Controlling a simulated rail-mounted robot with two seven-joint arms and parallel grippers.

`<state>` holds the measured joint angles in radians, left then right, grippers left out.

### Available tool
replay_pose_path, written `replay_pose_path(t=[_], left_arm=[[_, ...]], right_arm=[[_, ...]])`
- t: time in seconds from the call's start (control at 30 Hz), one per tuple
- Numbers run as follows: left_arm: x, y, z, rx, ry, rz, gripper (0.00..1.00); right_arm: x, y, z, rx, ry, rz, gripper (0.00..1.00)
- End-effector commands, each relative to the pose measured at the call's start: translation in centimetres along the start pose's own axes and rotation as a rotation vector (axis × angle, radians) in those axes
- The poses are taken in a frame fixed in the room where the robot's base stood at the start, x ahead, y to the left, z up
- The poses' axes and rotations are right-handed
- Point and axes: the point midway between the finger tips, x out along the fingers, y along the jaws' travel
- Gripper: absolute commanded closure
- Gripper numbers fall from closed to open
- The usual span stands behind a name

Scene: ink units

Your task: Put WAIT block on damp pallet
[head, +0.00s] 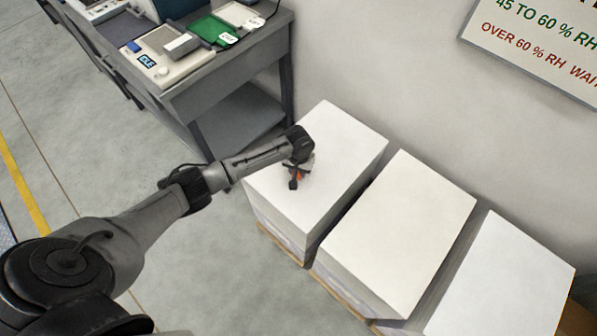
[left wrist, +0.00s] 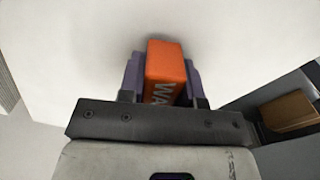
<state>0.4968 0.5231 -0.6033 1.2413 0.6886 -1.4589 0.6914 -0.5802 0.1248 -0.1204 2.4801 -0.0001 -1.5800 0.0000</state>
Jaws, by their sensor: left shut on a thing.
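The WAIT block is orange with pale letters, of which "WA" shows in the left wrist view (left wrist: 165,65). My left gripper (head: 299,180) is shut on it, with a finger on each side. In the head view the gripper is over the leftmost paper stack (head: 335,135), and only a bit of orange shows beneath it. The block is at or just above the white top; I cannot tell whether it touches. Two more white stacks, the middle one (head: 400,225) and the right one (head: 505,275), stand beside it on pallets. My right gripper is not in view.
A grey desk (head: 225,75) stands left of the stacks, with a beige device (head: 165,55) and a green tray (head: 212,30) on it. A wall sign (head: 540,45) reads "45 to 60 % RH" and "over 60 % RH wai…". The other stack tops are clear.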

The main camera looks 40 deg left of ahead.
Motion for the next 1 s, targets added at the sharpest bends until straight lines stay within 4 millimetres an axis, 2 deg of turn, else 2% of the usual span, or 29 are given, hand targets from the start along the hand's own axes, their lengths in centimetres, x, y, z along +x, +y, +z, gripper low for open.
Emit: replay_pose_path(t=[0.07, 0.5, 0.53, 0.6, 0.8, 1.0], left_arm=[[0.93, 0.0, -0.01, 0.0, -0.001, -0.001, 0.92], [1.25, 0.02, 0.0, 0.0, 0.0, 0.0, 0.92], [1.29, 0.0, -0.01, 0.0, 0.0, 0.0, 0.68], [1.26, -0.01, -0.01, 0.0, 0.0, 0.0, 0.61], [1.26, -0.01, 0.0, 0.0, 0.0, -0.001, 0.43], [1.24, -0.02, -0.01, 0.0, 0.0, -0.001, 0.43]], right_arm=[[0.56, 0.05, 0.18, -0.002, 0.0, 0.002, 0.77], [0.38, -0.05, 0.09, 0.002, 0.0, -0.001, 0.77], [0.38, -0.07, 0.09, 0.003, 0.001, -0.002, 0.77], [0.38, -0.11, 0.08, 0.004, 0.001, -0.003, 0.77], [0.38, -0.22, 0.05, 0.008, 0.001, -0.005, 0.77], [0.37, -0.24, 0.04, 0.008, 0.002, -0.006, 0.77]])
